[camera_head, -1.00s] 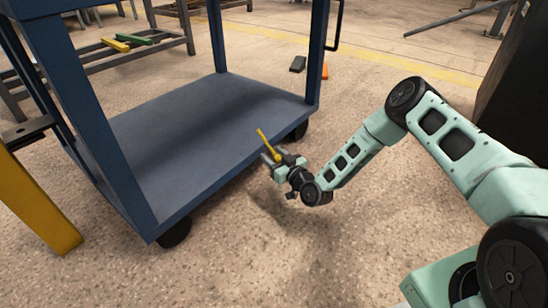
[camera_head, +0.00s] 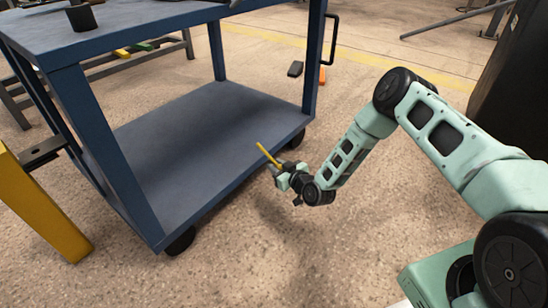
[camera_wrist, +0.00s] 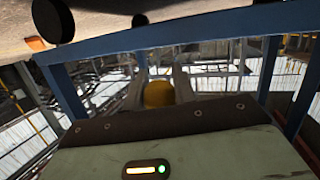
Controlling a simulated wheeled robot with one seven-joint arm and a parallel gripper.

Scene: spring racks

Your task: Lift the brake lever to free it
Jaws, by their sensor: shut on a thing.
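The brake lever (camera_head: 266,153) is a thin yellow bar at the right edge of the blue cart's lower shelf (camera_head: 205,135). It slants up and to the left from my gripper (camera_head: 277,170). My gripper is shut on the lever. In the wrist view, the lever's rounded yellow end (camera_wrist: 158,94) sits between the two grey fingers. The lever's lower part and its joint to the cart are hidden by my gripper.
A cart wheel (camera_head: 180,241) stands at the near corner and another (camera_head: 296,138) beyond the lever. A yellow post (camera_head: 45,215) stands at the left. Dark and orange blocks (camera_head: 296,69) lie on the floor behind. Floor in front is clear.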

